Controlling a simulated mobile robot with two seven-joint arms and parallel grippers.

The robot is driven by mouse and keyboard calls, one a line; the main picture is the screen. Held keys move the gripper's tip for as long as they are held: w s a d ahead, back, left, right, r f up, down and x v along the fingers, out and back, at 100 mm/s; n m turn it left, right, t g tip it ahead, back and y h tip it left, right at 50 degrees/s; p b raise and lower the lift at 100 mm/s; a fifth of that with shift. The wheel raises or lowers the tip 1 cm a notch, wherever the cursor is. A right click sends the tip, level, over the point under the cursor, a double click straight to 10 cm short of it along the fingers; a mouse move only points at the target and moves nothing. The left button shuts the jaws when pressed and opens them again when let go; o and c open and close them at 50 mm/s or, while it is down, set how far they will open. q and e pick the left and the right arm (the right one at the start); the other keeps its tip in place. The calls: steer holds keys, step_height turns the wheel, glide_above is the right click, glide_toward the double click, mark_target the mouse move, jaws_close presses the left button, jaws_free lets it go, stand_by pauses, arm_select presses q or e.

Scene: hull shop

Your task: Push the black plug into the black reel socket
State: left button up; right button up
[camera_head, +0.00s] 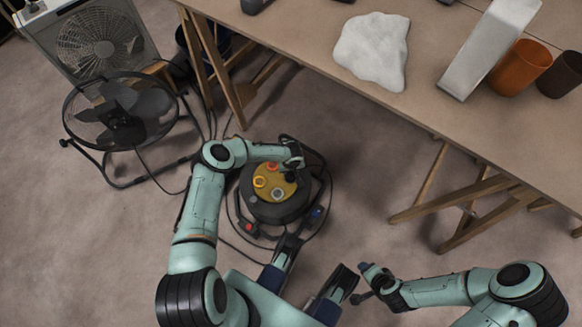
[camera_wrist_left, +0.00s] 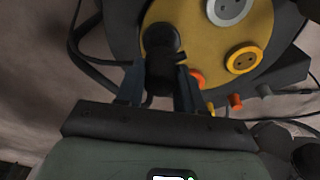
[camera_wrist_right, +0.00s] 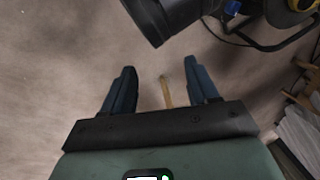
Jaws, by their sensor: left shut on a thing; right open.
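The round cable reel (camera_head: 267,208) stands on the floor with its yellow face up. The face carries orange, yellow and grey sockets, clear in the left wrist view on the yellow disc (camera_wrist_left: 205,50). My left gripper (camera_head: 292,163) is above the far right part of the reel, shut on the black plug (camera_wrist_left: 163,45). The plug is over the yellow face, between the fingers. The black socket is not visible, and I cannot tell whether the plug touches or sits in it. My right gripper (camera_wrist_right: 161,72) is open and empty, away from the reel, above the floor.
A red plug (camera_head: 248,228) and a blue plug (camera_head: 316,213) lie beside the reel among loose black cables. A black floor fan (camera_head: 121,113) stands at left. The workbench (camera_head: 300,38) and its trestle legs border the reel behind and at right.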

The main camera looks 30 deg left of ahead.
mark_target(291, 173)
arm_select(q)
steer(key=shift+f+b, duration=0.6)
steer(key=shift+f, duration=0.55)
arm_select(e)
steer(key=shift+w+d+f+t, duration=0.15)
steer(key=shift+w+d+f, duration=0.2)
steer(key=shift+w+f, duration=0.15)
steer(key=shift+w+d+f+t, duration=0.15)
steer(key=shift+w+d+f, duration=0.2)
steer(key=shift+w, duration=0.25)
steer(key=shift+a+r, duration=0.1)
steer(key=shift+r, duration=0.05)
arm_select(q)
steer(key=shift+f+b, duration=0.3)
steer(key=shift+f, duration=0.35)
arm_select(e)
steer(key=shift+f, duration=0.5)
arm_select(q)
steer(key=o, duration=1.1)
steer(key=shift+c, duration=0.2)
arm_select(e)
steer(key=shift+s, duration=0.1)
